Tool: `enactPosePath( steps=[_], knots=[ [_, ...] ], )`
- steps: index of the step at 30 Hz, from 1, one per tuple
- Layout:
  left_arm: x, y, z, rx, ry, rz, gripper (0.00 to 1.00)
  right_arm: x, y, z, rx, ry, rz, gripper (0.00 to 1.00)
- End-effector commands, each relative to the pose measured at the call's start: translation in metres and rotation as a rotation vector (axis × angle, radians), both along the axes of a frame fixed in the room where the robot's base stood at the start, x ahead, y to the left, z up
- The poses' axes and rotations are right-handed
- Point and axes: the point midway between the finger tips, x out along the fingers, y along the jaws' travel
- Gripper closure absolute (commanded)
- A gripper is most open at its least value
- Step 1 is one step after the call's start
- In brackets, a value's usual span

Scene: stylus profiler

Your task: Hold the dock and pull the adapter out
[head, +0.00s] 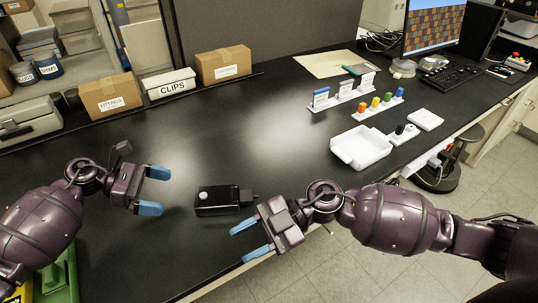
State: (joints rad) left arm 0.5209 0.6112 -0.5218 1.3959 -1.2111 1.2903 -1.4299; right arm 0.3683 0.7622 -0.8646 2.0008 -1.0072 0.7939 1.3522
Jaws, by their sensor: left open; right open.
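The dock (217,200) is a small black box with a pale round spot on top, lying on the dark bench between my two grippers. The adapter (247,196) appears as a small dark piece at the dock's right end, touching it. My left gripper (153,190) is open and empty, with blue fingertips, to the left of the dock and apart from it. My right gripper (245,240) is open and empty, to the lower right of the dock near the bench's front edge. The joint between dock and adapter is too small to make out.
A white tray (361,147) lies to the right, with a rack of coloured knobs (381,103) behind it. Cardboard boxes (112,95) and a white clips box (168,84) line the back left. A green object (62,275) sits at lower left. The bench behind the dock is clear.

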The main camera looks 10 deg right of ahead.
Motion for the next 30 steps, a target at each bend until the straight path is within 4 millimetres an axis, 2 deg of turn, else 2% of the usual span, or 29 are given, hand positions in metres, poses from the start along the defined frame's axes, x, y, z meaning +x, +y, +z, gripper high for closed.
enactPosePath(
  steps=[8,14,18,24,30],
  knots=[
    [0.0,0.0,0.0,0.0,0.0,0.0,0.0,0.047,-0.027,-0.017,-0.218,-0.013,0.055,0.57],
    [0.0,0.0,0.0,0.0,0.0,0.0,0.0,0.094,-0.042,-0.02,-0.354,0.055,0.048,0.57],
    [0.0,0.0,0.0,0.0,0.0,0.0,0.0,0.129,-0.056,-0.015,-0.447,0.102,0.026,0.57],
    [0.0,0.0,0.0,0.0,0.0,0.0,0.0,0.171,-0.075,-0.002,-0.552,0.155,-0.021,0.57],
    [0.0,0.0,0.0,0.0,0.0,0.0,0.0,0.194,-0.086,0.009,-0.603,0.184,-0.054,0.57]
  ],
)
